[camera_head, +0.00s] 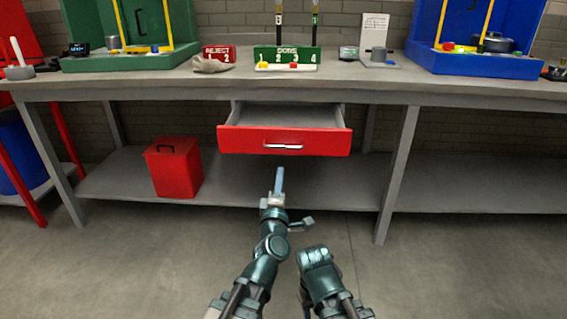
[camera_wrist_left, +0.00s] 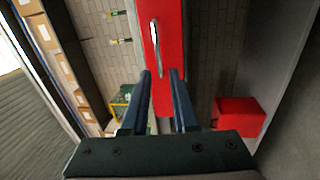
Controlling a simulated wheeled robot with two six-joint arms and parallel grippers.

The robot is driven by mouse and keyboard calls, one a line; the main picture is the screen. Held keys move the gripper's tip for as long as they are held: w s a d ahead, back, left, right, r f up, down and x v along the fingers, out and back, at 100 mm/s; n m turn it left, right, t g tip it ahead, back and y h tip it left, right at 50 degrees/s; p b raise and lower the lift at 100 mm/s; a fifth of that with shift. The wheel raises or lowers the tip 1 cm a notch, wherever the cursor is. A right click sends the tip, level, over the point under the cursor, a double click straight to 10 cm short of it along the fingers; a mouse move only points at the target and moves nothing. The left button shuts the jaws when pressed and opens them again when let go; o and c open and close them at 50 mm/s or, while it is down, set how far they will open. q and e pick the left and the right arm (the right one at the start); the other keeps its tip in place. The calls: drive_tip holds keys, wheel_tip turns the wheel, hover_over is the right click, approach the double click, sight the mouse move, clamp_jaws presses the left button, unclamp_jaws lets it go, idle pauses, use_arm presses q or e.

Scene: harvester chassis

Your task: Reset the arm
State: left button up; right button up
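My left gripper (camera_head: 279,181) reaches up in front of the open red drawer (camera_head: 240,140). In the left wrist view the two dark fingers of this gripper (camera_wrist_left: 160,75) stand apart with nothing between them. The silver drawer handle (camera_head: 283,146) lies beyond the fingertips and also shows in the left wrist view (camera_wrist_left: 155,45). The gripper appears apart from it. My right arm (camera_head: 320,275) is low at the bottom centre; its gripper fingers cannot be made out.
The drawer sticks out under the grey workbench (camera_head: 330,88). A red bin (camera_head: 173,168) stands on the lower shelf (camera_head: 330,185). A green fixture (camera_head: 130,58), a blue fixture (camera_head: 470,64), a reject box (camera_head: 219,53) and a green DOME rack (camera_head: 287,54) stand on top. The floor is clear.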

use_arm(q)
drive_tip(key=s+f+m+g+h, duration=0.2)
drive_tip(key=f+m+g, duration=0.3)
drive_tip(key=f+m, duration=0.25)
drive_tip(key=s+f+m+g+h, duration=0.2)
drive_tip(key=f+m+g, duration=0.35)
drive_tip(key=f, duration=0.35)
drive_tip(key=s+a+f+m+g+y, duration=0.2)
drive_tip(key=s+a+f+g, duration=0.25)
drive_tip(key=s+a, duration=0.2)
drive_tip(key=s+a+f+m+g+y, duration=0.25)
drive_tip(key=s+a+f+g, duration=0.2)
drive_tip(key=s, duration=0.35)
drive_tip(key=s+d+r+m+y+p, duration=0.1)
drive_tip(key=s+d+r+m+p, duration=0.4)
drive_tip(key=d, duration=0.5)
wheel_tip(320, 180, up, 36)
drive_tip(key=n+p, duration=0.1)
drive_tip(key=p, duration=3.5)
drive_tip(key=shift+s+r+g+p, duration=0.25)
drive_tip(key=shift+s+g+p, duration=0.1)
drive_tip(key=shift+s, duration=0.05)
